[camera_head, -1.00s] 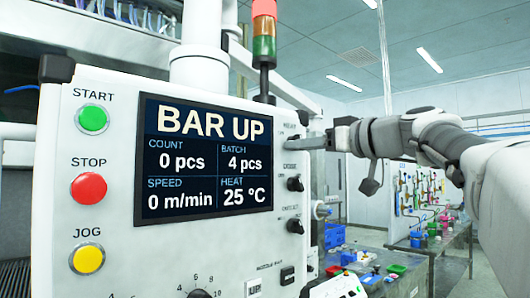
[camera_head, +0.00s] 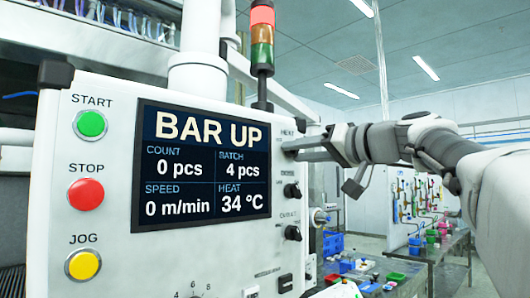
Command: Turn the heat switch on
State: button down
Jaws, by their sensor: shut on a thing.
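The white control panel (camera_head: 110,240) fills the left and middle of the head view. Its display (camera_head: 205,160) reads BAR UP, count 0 pcs, batch 4 pcs, speed 0 m/min and heat 34 °C. A small HEAT label (camera_head: 288,132) is near the panel's upper right. My gripper (camera_head: 291,147) reaches in from the right and is shut just below that label, at the heat switch. The fingers hide the switch, so its position cannot be seen.
Two black knobs (camera_head: 292,190) (camera_head: 293,233) sit below my gripper on the panel. Green start (camera_head: 90,124), red stop (camera_head: 86,194) and yellow jog (camera_head: 83,264) buttons line the left side. A signal tower (camera_head: 262,45) with its red top lit rises behind. A table with bins stands at right.

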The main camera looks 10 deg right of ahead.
dwell(0.3)
jog(key=c, duration=0.5)
grip_release()
jog(key=b+v, duration=0.1)
jog(key=v, duration=1.6)
jog(key=shift+s+d, duration=0.15)
